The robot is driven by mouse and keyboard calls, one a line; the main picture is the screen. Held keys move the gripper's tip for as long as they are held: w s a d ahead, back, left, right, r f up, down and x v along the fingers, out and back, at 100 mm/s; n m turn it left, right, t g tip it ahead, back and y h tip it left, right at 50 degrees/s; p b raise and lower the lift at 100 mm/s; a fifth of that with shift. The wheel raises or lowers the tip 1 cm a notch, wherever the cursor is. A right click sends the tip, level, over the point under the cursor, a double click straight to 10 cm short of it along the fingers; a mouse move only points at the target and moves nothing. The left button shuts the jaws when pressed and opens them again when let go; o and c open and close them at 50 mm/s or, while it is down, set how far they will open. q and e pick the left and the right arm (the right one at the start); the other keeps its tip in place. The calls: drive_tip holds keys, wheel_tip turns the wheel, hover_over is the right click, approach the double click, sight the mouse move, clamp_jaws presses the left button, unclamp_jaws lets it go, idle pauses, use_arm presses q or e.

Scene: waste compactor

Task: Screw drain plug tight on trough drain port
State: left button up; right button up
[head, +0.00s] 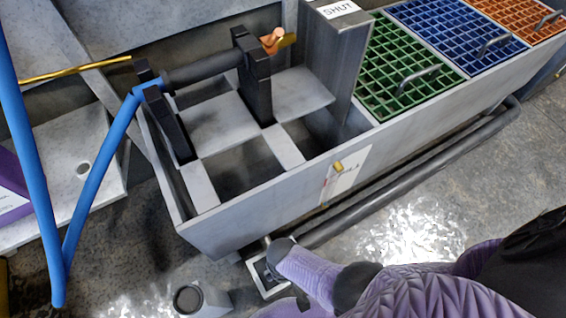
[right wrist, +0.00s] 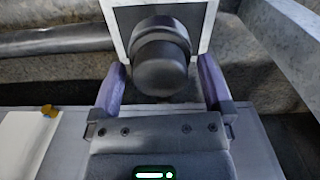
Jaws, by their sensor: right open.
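The drain plug (right wrist: 161,62) is a dark grey, stepped round cap. In the right wrist view it stands in front of a white-edged square plate (right wrist: 205,25) at the drain port; the port itself is hidden behind it. My right gripper (right wrist: 162,80) is open, with one purple finger on each side of the plug. Narrow gaps seem to show between fingers and plug; contact is unclear. In the head view my right gripper (head: 272,256) is low at the front of the grey trough (head: 280,190), by the white-edged plate (head: 268,286). My left gripper is out of view.
A dark pipe (head: 420,175) runs along the trough's front. A grey block with a round top (head: 200,300) stands on the floor at the bottom. Green (head: 405,65), blue and orange grates lie right. A blue bar (head: 95,190) stands left. A tag (head: 345,175) hangs on the front.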

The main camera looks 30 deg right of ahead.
drive_tip(key=n, duration=2)
drive_tip(key=shift+n, duration=0.4)
drive_tip(key=c, duration=1.3)
drive_tip(key=shift+m, duration=0.6)
clamp_jaws()
drive_tip(key=m, duration=0.3)
drive_tip(key=shift+m, duration=0.4)
